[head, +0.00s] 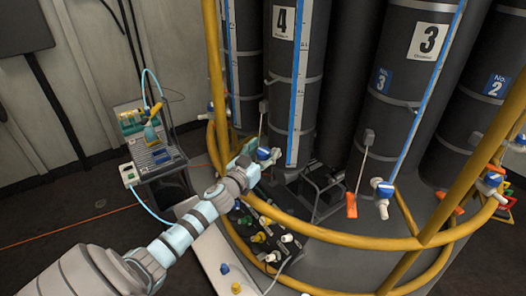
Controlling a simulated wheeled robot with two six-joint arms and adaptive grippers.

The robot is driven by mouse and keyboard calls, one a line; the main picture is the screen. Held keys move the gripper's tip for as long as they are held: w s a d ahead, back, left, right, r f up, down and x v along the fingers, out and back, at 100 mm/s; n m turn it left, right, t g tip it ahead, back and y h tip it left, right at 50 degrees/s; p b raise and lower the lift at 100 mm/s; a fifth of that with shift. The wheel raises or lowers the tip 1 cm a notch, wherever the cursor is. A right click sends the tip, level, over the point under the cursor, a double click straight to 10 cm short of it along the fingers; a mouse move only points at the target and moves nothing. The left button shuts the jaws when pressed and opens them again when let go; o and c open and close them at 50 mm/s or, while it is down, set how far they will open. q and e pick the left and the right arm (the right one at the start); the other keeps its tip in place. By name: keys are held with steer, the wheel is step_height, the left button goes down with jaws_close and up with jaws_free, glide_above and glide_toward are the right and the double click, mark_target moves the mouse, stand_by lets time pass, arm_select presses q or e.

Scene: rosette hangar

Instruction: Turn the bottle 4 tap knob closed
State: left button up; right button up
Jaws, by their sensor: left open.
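Bottle 4 (281,75) is a tall dark cylinder with a white "4" label and a blue level strip. Its tap knob (264,154) is blue with white parts, low at the bottle's foot. My left gripper (259,163) reaches in from the lower left, over the yellow rail. It is open, with its fingers close to this knob. I cannot tell whether they touch it, and the gripper hides part of the tap. My right gripper is out of view.
Yellow curved rails (330,238) ring the bottles. Bottle 3 (408,75) has its own blue and white tap (383,190) to the right. A small instrument cart (153,150) stands at the left. A panel with several coloured fittings (258,235) lies below my arm.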

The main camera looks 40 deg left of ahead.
arm_select(q)
steer(key=s+d, duration=0.1)
steer(key=s, duration=1.1)
steer(key=shift+d, duration=0.4)
steer(key=shift+w, duration=0.1)
